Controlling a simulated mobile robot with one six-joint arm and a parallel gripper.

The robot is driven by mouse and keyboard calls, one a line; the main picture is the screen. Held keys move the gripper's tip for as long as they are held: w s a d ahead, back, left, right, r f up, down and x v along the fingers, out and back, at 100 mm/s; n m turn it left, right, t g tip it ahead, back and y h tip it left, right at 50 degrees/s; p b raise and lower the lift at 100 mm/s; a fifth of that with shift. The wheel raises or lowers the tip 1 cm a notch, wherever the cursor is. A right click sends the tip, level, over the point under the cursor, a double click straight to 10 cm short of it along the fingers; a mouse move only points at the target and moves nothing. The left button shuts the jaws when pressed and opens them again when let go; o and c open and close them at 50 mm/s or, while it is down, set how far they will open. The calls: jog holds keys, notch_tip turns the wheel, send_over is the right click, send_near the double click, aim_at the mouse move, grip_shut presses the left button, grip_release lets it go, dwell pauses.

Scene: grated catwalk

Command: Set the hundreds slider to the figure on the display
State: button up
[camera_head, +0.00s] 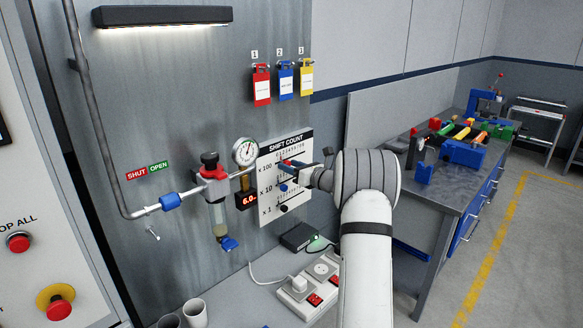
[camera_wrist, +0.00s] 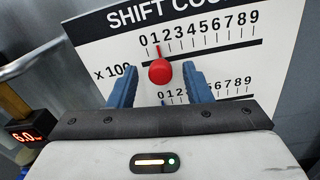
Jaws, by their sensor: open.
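The SHIFT COUNT panel (camera_head: 266,212) is a white plate on the grey wall with rows marked x 100, x 10 and x 1. In the wrist view, the red x 100 knob (camera_wrist: 160,73) sits near the left end of its 0–9 scale, its red pointer close to the 1. My gripper (camera_wrist: 161,67) is open, with one blue finger on each side of the red knob; contact is not visible. In the head view my gripper (camera_head: 293,166) partly covers the top row. A small display (camera_wrist: 27,133) reads 6.0 in red digits; it also shows in the head view (camera_head: 246,200).
The blue x 10 knob (camera_head: 283,188) and black x 1 knob (camera_head: 284,208) are below. A gauge (camera_head: 245,152) and valve piping stand left of the panel. A power strip (camera_head: 309,290) and cups (camera_head: 195,312) are below. A workbench (camera_head: 450,185) stands right.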

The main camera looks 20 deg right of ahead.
jog(key=b+v, duration=0.2)
jog(key=v, duration=0.5)
jog(key=shift+s, duration=0.35)
jog(key=shift+d, duration=0.1)
jog(key=s+a+n+g+y, duration=0.1)
jog(key=s+a+n+g, duration=0.2)
jog(key=s+a+n, duration=0.35)
jog(key=s+a+r+n+g, duration=0.1)
jog(key=s+a+n+g, duration=0.3)
jog(key=a, duration=0.6)
jog(key=s+a+n+g+y, duration=0.1)
jog(key=s+a+n+g, duration=0.3)
jog(key=a, duration=0.5)
jog(key=s+f+n+g+h, duration=0.1)
jog(key=s+n+h, duration=0.3)
jog(key=s+n, duration=0.5)
jog(key=s+a+f+n+g+h, duration=0.1)
jog(key=s+f+n+h, duration=0.2)
jog(key=s+n, duration=0.7)
jog(key=s+h, duration=0.2)
jog(key=s, duration=0.4)
jog(key=shift+a+f, duration=0.25)
jog(key=shift+f, duration=0.1)
